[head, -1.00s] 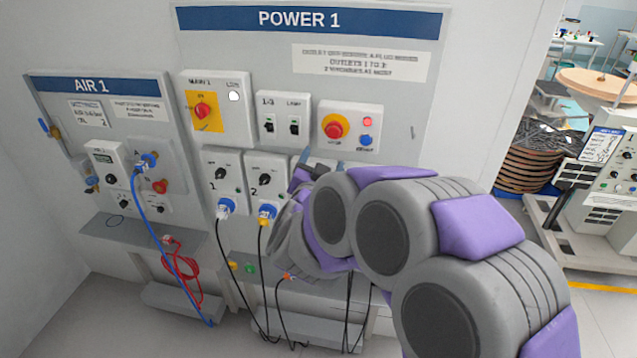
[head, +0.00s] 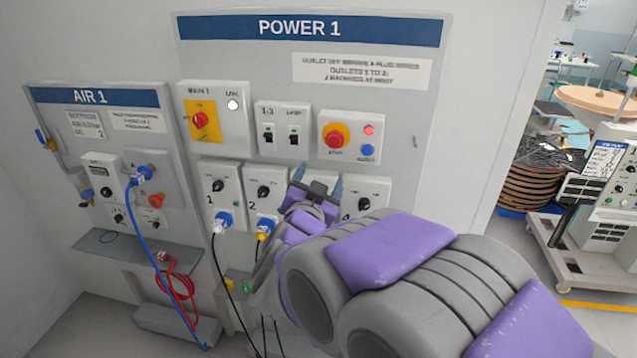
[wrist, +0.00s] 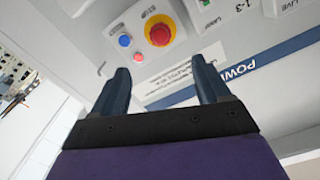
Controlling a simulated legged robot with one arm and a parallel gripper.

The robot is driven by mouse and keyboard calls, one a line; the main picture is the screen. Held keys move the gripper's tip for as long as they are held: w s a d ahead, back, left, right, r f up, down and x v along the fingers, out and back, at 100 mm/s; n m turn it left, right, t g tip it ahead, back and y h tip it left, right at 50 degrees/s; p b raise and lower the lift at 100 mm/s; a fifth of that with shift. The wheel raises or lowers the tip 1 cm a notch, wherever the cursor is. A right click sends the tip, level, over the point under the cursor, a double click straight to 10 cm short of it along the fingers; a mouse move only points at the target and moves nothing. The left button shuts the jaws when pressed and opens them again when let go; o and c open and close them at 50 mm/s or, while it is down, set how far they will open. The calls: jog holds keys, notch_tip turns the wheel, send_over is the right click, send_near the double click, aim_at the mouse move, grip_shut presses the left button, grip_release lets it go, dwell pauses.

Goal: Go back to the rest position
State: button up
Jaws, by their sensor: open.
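My gripper (head: 318,186) is in front of the outlet row of the POWER 1 panel (head: 420,90), and hides much of the third outlet box. In the wrist view my gripper (wrist: 163,82) has its two dark fingers wide apart with nothing between them. Beyond the fingertips are the red emergency button (wrist: 158,30) on its yellow ring and the blue button (wrist: 124,40). In the head view the red button (head: 335,138) is above my gripper. My purple and grey arm crosses the lower right.
The AIR 1 panel (head: 60,97) is at left, with a blue hose (head: 152,235) and a red coil (head: 178,285). Plugs sit in outlet 1 (head: 223,220) and outlet 2 (head: 265,228); their cables hang down. A wheeled machine (head: 600,205) stands right of the wall.

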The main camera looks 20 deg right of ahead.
dwell(0.4)
jog(key=a+f+n+g+y, duration=0.1)
jog(key=a+f+n+y, duration=0.4)
jog(key=a+y, duration=0.35)
jog(key=s+a+f+n+g+y, duration=0.45)
jog(key=s+a+f, duration=0.2)
jog(key=s, duration=0.25)
jog(key=s+d+f+g+h, duration=0.1)
jog(key=s+d+g, duration=0.1)
jog(key=s, duration=0.7)
jog(key=s+d+f+n+g+h, duration=0.1)
jog(key=s+d+f+g, duration=0.1)
jog(key=s+g, duration=0.3)
jog(key=s+d+f+g+h, duration=0.1)
jog(key=s+g, duration=0.3)
jog(key=s, duration=0.8)
jog(key=shift+s+d+f+n, duration=0.25)
jog(key=shift+s+d+n, duration=0.1)
jog(key=shift+d, duration=0.15)
